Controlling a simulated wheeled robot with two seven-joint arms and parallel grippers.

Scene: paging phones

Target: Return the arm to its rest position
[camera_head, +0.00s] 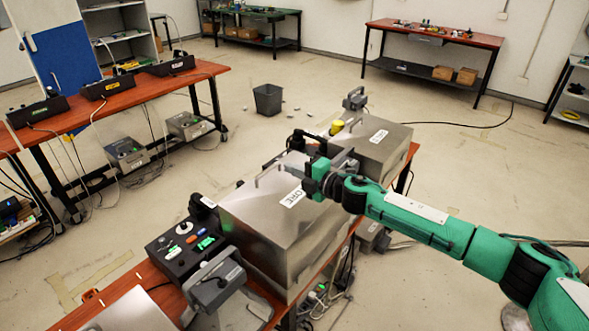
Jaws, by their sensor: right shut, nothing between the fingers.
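My right arm (420,215), green with dark joints, comes in from the right and reaches out over the bench. My right gripper (313,172) is at its end, shut and empty, above the gap region between two metal boxes. It covers part of the near metal box (270,215), which has a white label, and part of the far metal box (370,150). The fingertips are small and partly hidden by the wrist. My left gripper is not in view.
A black control box (187,245) with lit green displays and a grey handled device (215,282) stand on the bench's near end. Red-topped tables (435,34) stand at the back and left. A dark bin (268,99) stands on open floor.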

